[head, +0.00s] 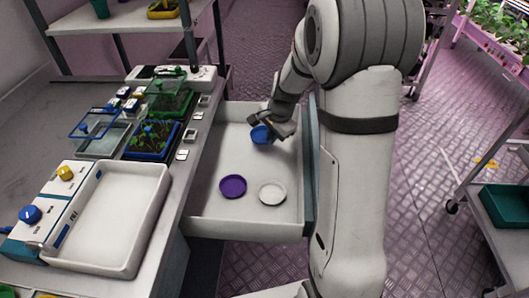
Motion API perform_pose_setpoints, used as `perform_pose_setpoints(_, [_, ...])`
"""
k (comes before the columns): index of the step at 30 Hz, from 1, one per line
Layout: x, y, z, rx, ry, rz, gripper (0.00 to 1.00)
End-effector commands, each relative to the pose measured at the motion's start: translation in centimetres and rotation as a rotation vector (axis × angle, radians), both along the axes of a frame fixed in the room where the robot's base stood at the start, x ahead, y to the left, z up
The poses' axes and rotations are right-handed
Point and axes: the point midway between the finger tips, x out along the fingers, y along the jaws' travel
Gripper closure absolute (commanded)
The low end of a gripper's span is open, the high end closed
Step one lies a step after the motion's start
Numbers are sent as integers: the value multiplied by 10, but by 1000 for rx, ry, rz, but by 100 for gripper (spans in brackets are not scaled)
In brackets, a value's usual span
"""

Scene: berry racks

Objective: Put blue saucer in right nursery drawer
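The blue saucer (261,136) is inside the pulled-out white drawer (215,165), toward its far end. I cannot tell whether it rests on the drawer floor or is held just above it. My gripper (268,127) reaches down into the drawer with its dark fingers at the saucer's far right edge, hiding part of it. Whether the fingers are closed on the rim is too small to tell. A purple saucer (233,187) and a white saucer (272,194) lie flat in the nearer part of the same drawer.
The bench left of the drawer carries an empty white tray (153,180), a seedling tray (151,139) and boxes with blue (30,214) and yellow knobs (65,173). My arm stands along the drawer's right side. A cart with a green crate (505,207) is at right.

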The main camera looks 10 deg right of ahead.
Motion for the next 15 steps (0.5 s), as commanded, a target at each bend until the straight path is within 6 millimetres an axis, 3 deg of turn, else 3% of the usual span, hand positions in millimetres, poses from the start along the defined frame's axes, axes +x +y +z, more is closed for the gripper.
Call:
perform_pose_setpoints(11, [0, 0, -42, 0, 1, 0, 100])
perform_pose_setpoints(15, [0, -1, -45, 0, -1, 0, 100])
